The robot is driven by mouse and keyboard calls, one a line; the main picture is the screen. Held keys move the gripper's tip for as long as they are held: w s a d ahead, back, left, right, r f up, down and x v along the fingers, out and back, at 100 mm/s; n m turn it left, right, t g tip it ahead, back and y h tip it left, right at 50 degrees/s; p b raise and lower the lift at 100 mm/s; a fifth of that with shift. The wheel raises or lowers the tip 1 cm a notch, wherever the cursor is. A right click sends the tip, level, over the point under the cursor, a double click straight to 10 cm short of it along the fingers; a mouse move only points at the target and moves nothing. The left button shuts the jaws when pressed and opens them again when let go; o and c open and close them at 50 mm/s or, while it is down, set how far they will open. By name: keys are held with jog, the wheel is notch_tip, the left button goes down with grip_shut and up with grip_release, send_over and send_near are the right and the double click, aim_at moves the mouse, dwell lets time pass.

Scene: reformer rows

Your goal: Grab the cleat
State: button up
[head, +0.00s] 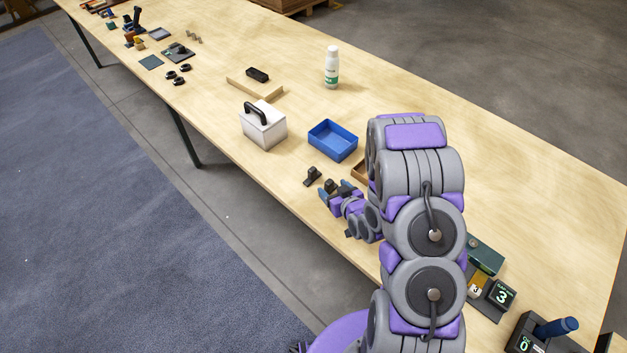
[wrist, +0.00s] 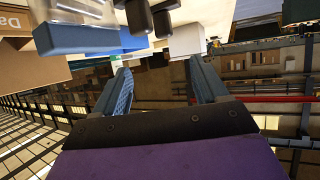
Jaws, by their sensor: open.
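A small dark block-like piece (head: 312,175), which looks like the cleat, stands on the wooden table near its front edge, left of the blue tray. A second dark piece (head: 331,186) shows right at my fingertips; I cannot tell whether both belong to one cleat. In the wrist view, which looks upside down, two dark posts (wrist: 138,17) show at the top, beyond the fingertips. My gripper (head: 337,189) is open, low over the table beside these pieces. The wrist view shows its two blue-grey fingers (wrist: 158,68) spread, with nothing held between them.
The blue tray (head: 322,144) and a white box with a black handle (head: 264,132) stand just behind. A white bottle (head: 332,67) and a wooden corner piece (head: 256,90) are farther back. Dark devices (head: 500,296) sit at right. The table (head: 520,170) is clear at back right.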

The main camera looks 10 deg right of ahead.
jog(key=w+f+b, duration=0.1)
jog(key=b, duration=0.2)
send_near(313, 170)
jog(key=shift+w+f, duration=0.65)
jog(key=shift+f, duration=0.1)
jog(key=shift+b+x, duration=0.35)
jog(key=shift+x, duration=0.4)
jog(key=shift+r+b+x, duration=0.15)
jog(key=shift+b+x, duration=0.2)
jog(key=shift+x, duration=0.95)
jog(key=shift+r+b+x, duration=0.2)
jog(key=shift+b+x, duration=0.15)
jog(key=shift+x, duration=0.95)
jog(key=shift+w+a, duration=0.1)
jog(key=shift+a, duration=0.05)
jog(key=shift+c, duration=0.4)
jog(key=c, duration=1.1)
